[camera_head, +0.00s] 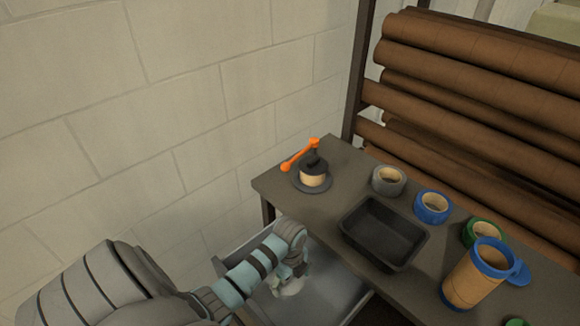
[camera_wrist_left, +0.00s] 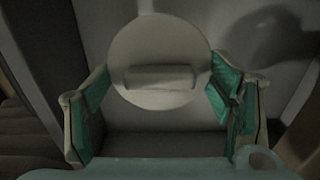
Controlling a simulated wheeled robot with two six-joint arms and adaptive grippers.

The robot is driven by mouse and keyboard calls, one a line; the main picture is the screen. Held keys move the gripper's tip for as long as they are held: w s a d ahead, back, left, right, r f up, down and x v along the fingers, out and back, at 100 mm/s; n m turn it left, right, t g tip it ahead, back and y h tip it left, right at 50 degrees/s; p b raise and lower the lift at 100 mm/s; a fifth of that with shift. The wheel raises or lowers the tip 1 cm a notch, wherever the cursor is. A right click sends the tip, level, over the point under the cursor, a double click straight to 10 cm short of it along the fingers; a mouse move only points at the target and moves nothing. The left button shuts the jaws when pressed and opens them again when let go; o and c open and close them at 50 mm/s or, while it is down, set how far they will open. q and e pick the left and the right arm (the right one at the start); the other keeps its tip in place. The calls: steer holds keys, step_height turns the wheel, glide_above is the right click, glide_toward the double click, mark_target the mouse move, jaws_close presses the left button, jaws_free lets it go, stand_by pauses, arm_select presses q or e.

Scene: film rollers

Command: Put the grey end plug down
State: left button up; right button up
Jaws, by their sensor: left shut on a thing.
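The grey end plug (camera_wrist_left: 158,35) is a round, pale disc with a raised bar across it. It fills the upper middle of the left wrist view, between the two green-padded fingers. My left gripper (camera_wrist_left: 160,85) is shut on it. In the head view my left gripper (camera_head: 292,272) reaches down over the open grey drawer (camera_head: 338,293) under the table's left end. A pale part of the plug (camera_head: 290,287) shows below the fingers. I cannot tell whether the plug touches the drawer floor. My right gripper is not in view.
The dark table (camera_head: 345,170) carries a black tray (camera_head: 385,232), a crank device with an orange handle (camera_head: 312,172), a grey ring (camera_head: 388,180), a blue ring (camera_head: 432,206), a green ring (camera_head: 484,233) and a tan roller with blue ends (camera_head: 472,278).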

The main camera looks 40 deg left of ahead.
mark_target(290, 288)
arm_select(q)
step_height(290, 288, down, 6)
steer(key=shift+b, duration=0.85)
steer(key=shift+f, duration=0.1)
steer(key=o, duration=1.2)
step_height(290, 288, up, 12)
steer(key=p, duration=0.4)
steer(key=shift+f, duration=0.1)
steer(key=shift+r, duration=0.25)
